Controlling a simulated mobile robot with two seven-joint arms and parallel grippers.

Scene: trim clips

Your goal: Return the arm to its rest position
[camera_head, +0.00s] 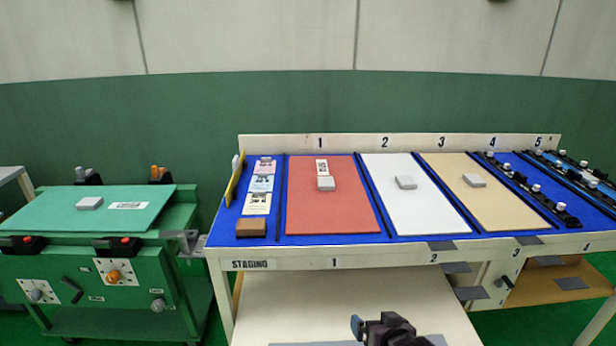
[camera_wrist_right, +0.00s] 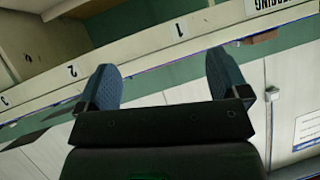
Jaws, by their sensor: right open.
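My right gripper (camera_head: 372,325) shows at the bottom centre of the head view, low in front of the staging table (camera_head: 300,263). In the right wrist view, its two blue-padded fingers (camera_wrist_right: 163,85) stand wide apart with nothing between them. Beyond them is the table's front edge with its number labels. The gripper is apart from the table and from the things on it. My left gripper is in neither view.
The table holds a red panel (camera_head: 300,213), a white panel (camera_head: 410,215) and a tan panel (camera_head: 490,207), each with a grey block. Black clips (camera_head: 530,195) sit at the right. A green machine (camera_head: 120,270) stands left. Small dark plates (camera_head: 470,293) jut from the table front.

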